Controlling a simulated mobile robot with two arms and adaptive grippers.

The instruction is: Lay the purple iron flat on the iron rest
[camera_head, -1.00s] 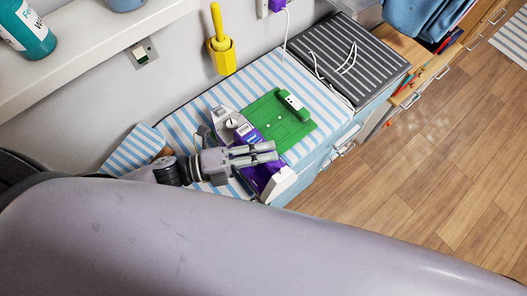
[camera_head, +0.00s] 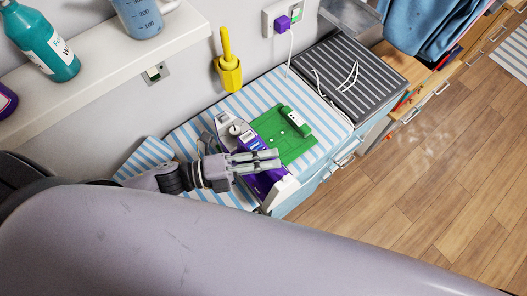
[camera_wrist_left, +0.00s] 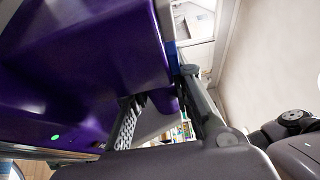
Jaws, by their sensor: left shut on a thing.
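The purple iron (camera_head: 262,186), with white and grey parts, is under and around my left gripper (camera_head: 278,159) in the head view, beside the left edge of the green iron rest (camera_head: 283,138). My left gripper is shut on the iron, its fingers reaching across it. I cannot tell whether the iron touches the surface below. The rest lies on the striped cover and has a raised bar with a white label along one edge. In the left wrist view the iron's purple body (camera_wrist_left: 80,70) fills the upper left, close to the fingers (camera_wrist_left: 165,88). My right gripper is out of view.
The blue-white striped cover (camera_head: 323,108) lies under the rest. A dark ribbed panel with a white cord (camera_head: 352,72) is behind it. A yellow holder (camera_head: 229,74) hangs on the wall. A shelf with bottles (camera_head: 105,58) juts out at upper left.

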